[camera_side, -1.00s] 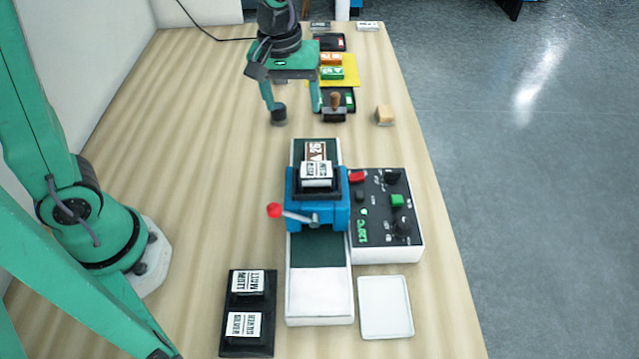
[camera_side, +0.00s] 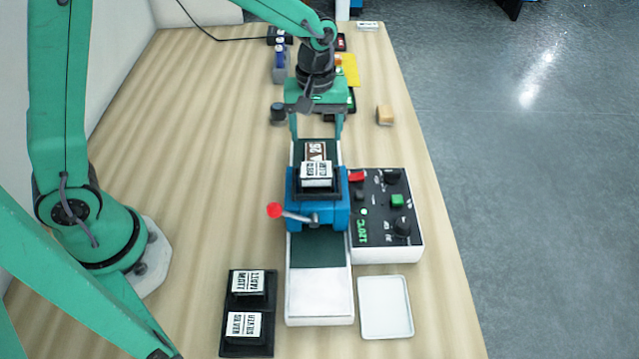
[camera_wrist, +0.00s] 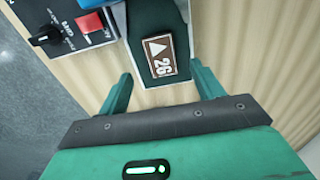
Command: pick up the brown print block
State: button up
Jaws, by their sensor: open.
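The brown print block (camera_side: 315,150) lies on the dark green bed at the far end of the blue laminating press (camera_side: 318,208). It has a white triangle and the number 26 on its face. In the wrist view the brown print block (camera_wrist: 160,58) sits between and a little beyond my fingertips, on the dark green strip. My gripper (camera_side: 316,137) is open and empty, at the far end of the bed. In the wrist view my gripper's two fingers (camera_wrist: 160,78) stand apart, one on each side of the strip.
A control box (camera_side: 385,215) stands right of the press. A black tray with two labelled blocks (camera_side: 248,312) is at the front left, and a white tray (camera_side: 385,307) at the front right. A wooden block (camera_side: 384,115) lies at the right. Bare table lies left of the press.

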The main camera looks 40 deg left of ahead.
aim_at(316, 153)
jog(key=shift+f, duration=0.25)
jog(key=shift+a+f, duration=0.1)
jog(key=shift+f, duration=2.4)
jog(key=c, duration=1.1)
